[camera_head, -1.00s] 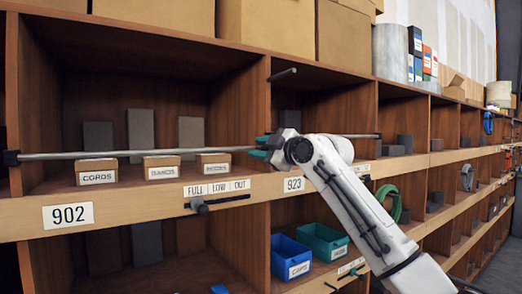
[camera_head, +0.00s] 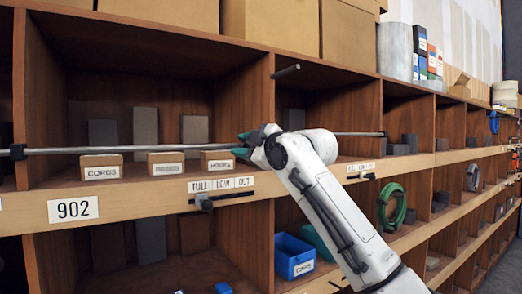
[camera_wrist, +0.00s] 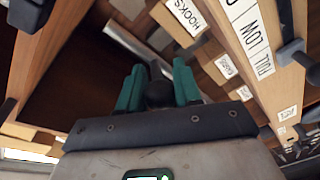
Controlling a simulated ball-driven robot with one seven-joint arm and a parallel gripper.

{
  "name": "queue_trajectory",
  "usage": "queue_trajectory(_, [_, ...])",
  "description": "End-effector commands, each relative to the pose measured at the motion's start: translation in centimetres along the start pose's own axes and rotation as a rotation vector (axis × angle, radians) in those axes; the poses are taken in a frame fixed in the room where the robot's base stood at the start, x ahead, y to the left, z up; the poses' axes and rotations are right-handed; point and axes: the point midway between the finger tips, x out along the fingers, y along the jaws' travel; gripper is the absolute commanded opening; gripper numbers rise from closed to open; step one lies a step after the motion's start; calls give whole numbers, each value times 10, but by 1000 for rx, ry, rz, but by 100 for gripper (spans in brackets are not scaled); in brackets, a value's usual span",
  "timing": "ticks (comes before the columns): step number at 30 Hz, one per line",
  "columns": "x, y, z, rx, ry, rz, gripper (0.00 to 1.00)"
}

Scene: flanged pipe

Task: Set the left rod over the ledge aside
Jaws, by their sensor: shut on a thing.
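The left rod (camera_head: 120,150) is a long thin grey metal bar running level above the ledge (camera_head: 130,202) of bay 902. In the wrist view the fingers of my gripper (camera_wrist: 159,90) flank a dark round piece (camera_wrist: 160,94), and a silver bar (camera_wrist: 130,48) shows beyond. The gripper hides how the rod ends. Another rod piece (camera_head: 358,134) shows right of my arm.
Three small labelled boxes (camera_head: 101,167) stand on the ledge below the rod. A slider knob (camera_head: 203,202) juts from the ledge front, and a dark peg (camera_head: 286,71) from the upright divider.

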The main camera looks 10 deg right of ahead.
Motion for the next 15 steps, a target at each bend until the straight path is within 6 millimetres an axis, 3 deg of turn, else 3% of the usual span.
queue_trajectory(1, [7, -21, -13, 6, 3, -18, 0])
queue_trajectory(15, [39, -113, -151, 5, -1, -21, 0])
